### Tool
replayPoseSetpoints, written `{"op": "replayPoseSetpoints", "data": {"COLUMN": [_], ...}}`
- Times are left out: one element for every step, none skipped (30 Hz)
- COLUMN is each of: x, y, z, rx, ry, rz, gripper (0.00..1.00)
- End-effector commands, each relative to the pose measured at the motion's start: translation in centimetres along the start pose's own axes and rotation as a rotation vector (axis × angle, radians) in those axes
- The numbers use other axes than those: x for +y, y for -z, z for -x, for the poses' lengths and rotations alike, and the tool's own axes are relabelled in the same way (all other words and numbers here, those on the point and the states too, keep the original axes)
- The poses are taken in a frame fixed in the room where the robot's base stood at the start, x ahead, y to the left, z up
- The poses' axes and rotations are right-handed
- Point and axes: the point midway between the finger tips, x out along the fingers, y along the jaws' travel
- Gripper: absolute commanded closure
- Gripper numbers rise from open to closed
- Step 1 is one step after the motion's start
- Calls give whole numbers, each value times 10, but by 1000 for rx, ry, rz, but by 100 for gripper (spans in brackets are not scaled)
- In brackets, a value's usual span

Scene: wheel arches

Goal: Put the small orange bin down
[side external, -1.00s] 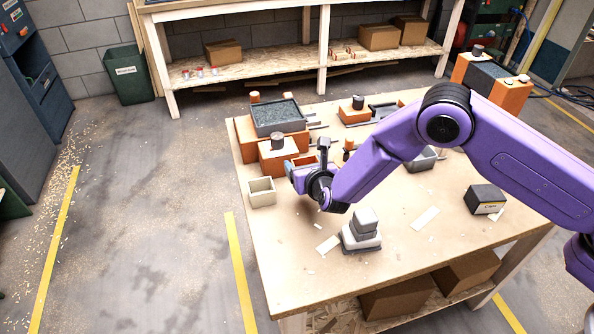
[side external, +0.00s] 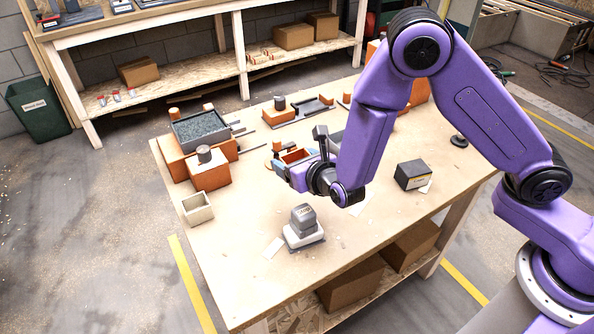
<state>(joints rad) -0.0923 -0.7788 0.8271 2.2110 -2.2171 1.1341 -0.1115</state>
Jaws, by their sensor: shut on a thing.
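The small orange bin (side external: 297,156) is an open-topped box near the middle of the table (side external: 240,240), just behind my gripper. My gripper (side external: 290,168) is shut on the bin at its near side. The fingertips are mostly hidden behind the gripper body and the bin. The bin looks upright. I cannot tell whether its base touches the table top or is a little above it.
A cream bin (side external: 198,209) and an orange block (side external: 209,171) stand to the left. A grey-and-white stack (side external: 303,228) stands in front, and a dark box (side external: 413,175) to the right. Bare table lies between them.

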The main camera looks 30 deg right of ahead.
Motion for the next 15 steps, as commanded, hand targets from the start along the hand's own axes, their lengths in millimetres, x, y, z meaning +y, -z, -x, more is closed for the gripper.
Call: {"op": "replayPoseSetpoints", "data": {"x": [-25, -37, -52, -63, -74, -87, -95, -103, -112, -118, -122, -127, -131, -132, -134], "y": [1, 2, 3, 3, 4, 5, 6, 7, 8, 9, 10, 10, 11, 11, 12], "z": [0, 1, 3, 5, 7, 10, 13, 16, 19, 21, 23, 25, 26, 26, 25], "rx": [-1, -2, -2, -2, 0, 1, 3, 5, 9, 10, 13, 15, 17, 18, 18], "ry": [11, 11, 11, 10, 9, 6, 4, 0, -3, -6, -8, -12, -13, -15, -17], "rz": [5, 8, 9, 8, 8, 6, 4, 2, -2, -5, -6, -10, -12, -13, -15], "gripper": [55, 55, 55, 55, 55, 55, 55, 55, 55, 55, 55, 55, 55, 55, 55]}}
